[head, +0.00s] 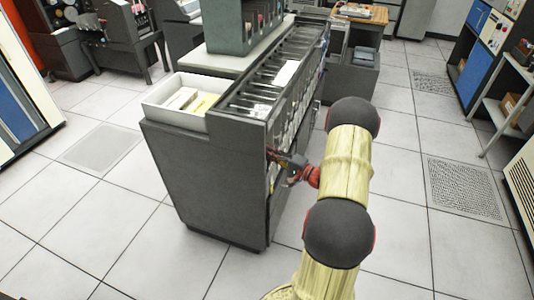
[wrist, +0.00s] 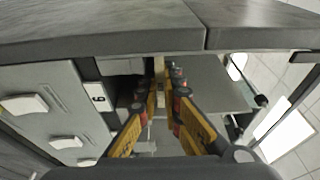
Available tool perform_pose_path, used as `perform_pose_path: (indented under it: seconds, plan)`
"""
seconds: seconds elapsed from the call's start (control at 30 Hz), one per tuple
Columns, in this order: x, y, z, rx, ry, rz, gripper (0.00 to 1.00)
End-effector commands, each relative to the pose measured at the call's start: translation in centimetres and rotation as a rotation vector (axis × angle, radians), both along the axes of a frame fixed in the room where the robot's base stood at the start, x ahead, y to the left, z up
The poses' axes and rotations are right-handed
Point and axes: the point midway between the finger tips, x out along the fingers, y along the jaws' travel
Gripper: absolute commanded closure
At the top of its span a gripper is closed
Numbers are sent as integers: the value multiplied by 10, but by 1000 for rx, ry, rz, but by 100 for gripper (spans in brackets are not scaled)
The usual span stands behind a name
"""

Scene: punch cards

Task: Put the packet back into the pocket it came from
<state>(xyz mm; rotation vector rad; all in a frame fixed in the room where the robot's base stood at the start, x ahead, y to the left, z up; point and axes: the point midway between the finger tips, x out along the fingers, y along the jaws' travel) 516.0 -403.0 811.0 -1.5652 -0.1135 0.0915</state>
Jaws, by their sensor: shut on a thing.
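A dark grey sorter cabinet (head: 205,182) has a row of metal pockets (head: 262,92) along its top. A flat white packet-like piece (head: 286,73) lies over the middle of this row; I cannot tell if it is the packet. My gripper (head: 284,161) is low at the cabinet's right side, below the pockets. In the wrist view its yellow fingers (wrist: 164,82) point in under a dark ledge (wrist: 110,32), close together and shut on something.
Grey fronts with white handles (wrist: 24,105) stand left of my fingers, and a grey panel (wrist: 207,82) stands right. Tiled floor (head: 400,190) is clear to the right.

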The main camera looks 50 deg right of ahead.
Motion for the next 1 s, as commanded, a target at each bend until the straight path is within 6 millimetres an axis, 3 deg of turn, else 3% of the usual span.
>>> perform_pose_path:
  seconds: [0.87,0.9,1.0]
  plan:
    - [0,0,-19,0,-1,0,100]
    - [0,0,-19,0,-1,0,92]
    - [0,0,-19,0,-1,0,86]
